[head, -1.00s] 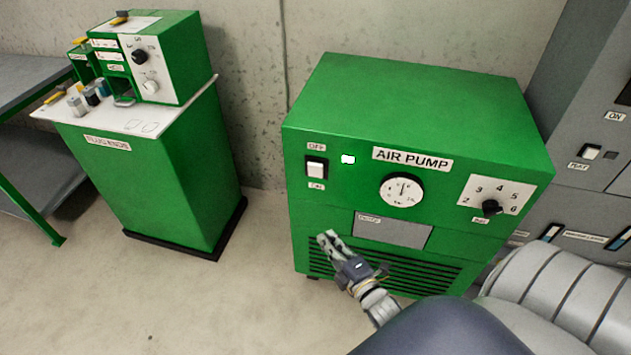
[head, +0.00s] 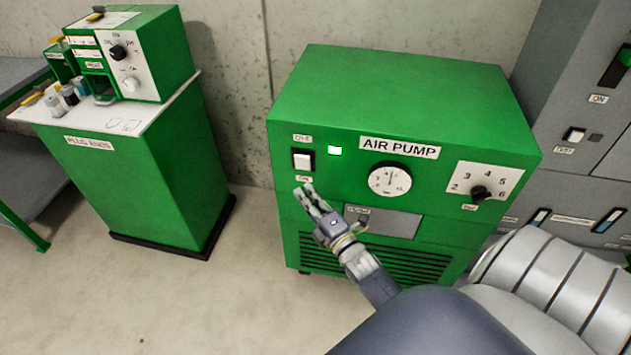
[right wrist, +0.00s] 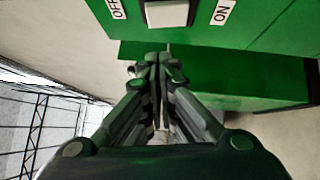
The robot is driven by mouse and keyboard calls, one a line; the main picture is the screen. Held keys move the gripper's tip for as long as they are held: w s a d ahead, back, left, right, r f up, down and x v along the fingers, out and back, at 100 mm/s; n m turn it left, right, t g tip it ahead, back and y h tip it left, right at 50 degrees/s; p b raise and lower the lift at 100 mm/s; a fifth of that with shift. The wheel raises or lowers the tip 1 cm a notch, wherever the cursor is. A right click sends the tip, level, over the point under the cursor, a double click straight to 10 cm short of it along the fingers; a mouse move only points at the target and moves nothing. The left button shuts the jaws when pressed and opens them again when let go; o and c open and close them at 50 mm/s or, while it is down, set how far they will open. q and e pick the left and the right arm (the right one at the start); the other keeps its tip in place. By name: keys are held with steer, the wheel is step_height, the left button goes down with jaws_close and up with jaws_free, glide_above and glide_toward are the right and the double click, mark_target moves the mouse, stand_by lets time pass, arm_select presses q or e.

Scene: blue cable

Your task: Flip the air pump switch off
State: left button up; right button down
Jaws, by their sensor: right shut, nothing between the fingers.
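The air pump (head: 400,90) is a green box with a front panel. Its white rocker switch (head: 302,160) sits at the panel's upper left, with an OFF label above it and another label below. In the right wrist view the switch (right wrist: 166,13) is at the top centre, between the OFF and ON labels. My right gripper (head: 304,190) is shut and empty, its fingertips just below the switch in the head view. In the right wrist view the shut fingers (right wrist: 156,58) point toward the switch; I cannot tell whether they touch the panel. My left gripper is not in view.
A small white lit square (head: 335,150), a round gauge (head: 390,180) and a black knob (head: 480,193) are on the pump's panel. A green cabinet (head: 140,195) stands at left. A grey panel (head: 590,160) stands at right. Open floor lies between cabinet and pump.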

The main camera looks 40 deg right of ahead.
mark_target(295, 158)
steer(key=w+d+r+b, duration=0.1)
steer(key=w+d+b, duration=0.1)
steer(key=w, duration=0.4)
steer(key=shift+d, duration=0.65)
steer(key=shift+r, duration=0.1)
steer(key=p, duration=0.1)
steer(key=r+p, duration=0.1)
steer(key=shift+w+d+m+g+p, duration=0.25)
steer(key=shift+w+m+g+p, duration=0.05)
steer(key=shift+p, duration=0.1)
steer(key=shift+f, duration=0.25)
